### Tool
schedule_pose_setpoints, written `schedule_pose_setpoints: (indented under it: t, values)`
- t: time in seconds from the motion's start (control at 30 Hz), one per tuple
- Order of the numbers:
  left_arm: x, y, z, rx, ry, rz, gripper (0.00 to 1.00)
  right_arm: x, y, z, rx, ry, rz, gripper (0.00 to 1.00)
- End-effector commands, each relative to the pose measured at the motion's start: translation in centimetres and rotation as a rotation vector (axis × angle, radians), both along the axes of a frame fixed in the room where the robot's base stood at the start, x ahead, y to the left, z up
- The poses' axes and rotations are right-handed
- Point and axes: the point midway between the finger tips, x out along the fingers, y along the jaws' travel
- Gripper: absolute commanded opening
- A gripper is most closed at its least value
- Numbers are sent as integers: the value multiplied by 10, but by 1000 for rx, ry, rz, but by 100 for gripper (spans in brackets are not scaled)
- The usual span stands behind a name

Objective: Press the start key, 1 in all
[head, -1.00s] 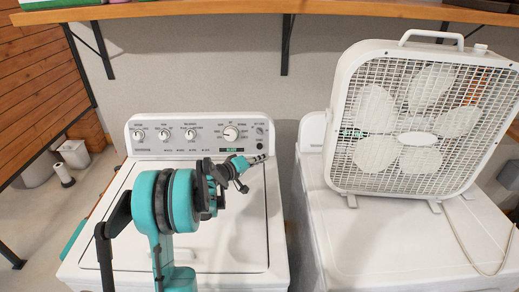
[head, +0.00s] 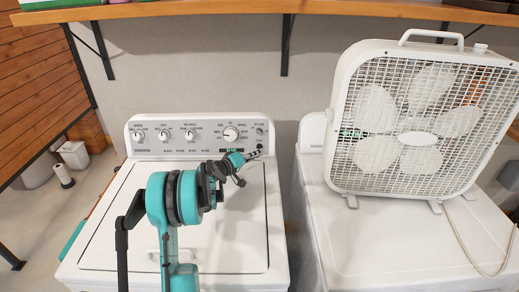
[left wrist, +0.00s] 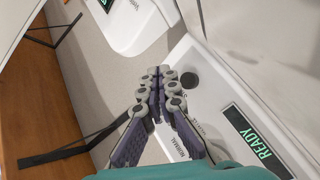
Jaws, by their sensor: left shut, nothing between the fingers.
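The white washing machine (head: 190,245) has a control panel with several knobs and a lit green READY display (left wrist: 250,140). A dark round button (left wrist: 189,80) sits on the panel near the display; it seems to be the start key, but I cannot read a label on it. My left gripper (head: 257,153) is shut and empty at the right end of the panel. In the left wrist view its closed fingertips (left wrist: 165,73) appear just left of the button; I cannot tell whether they touch it. My right gripper is not in view.
A white box fan (head: 415,115) stands on the neighbouring white machine (head: 400,250) at the right. A wooden shelf (head: 230,10) with dark brackets runs above. The washer lid is clear apart from my arm in front of it.

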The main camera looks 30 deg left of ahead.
Motion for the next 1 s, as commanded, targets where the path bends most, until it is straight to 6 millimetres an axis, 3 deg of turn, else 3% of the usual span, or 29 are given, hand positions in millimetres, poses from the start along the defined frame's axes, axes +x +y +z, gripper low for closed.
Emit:
schedule_pose_setpoints:
  t: [0.33,1.0]
  values:
    - [28,16,-11,0,0,0,0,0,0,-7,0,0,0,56]
    - [30,18,-11,0,0,0,0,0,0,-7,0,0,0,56]
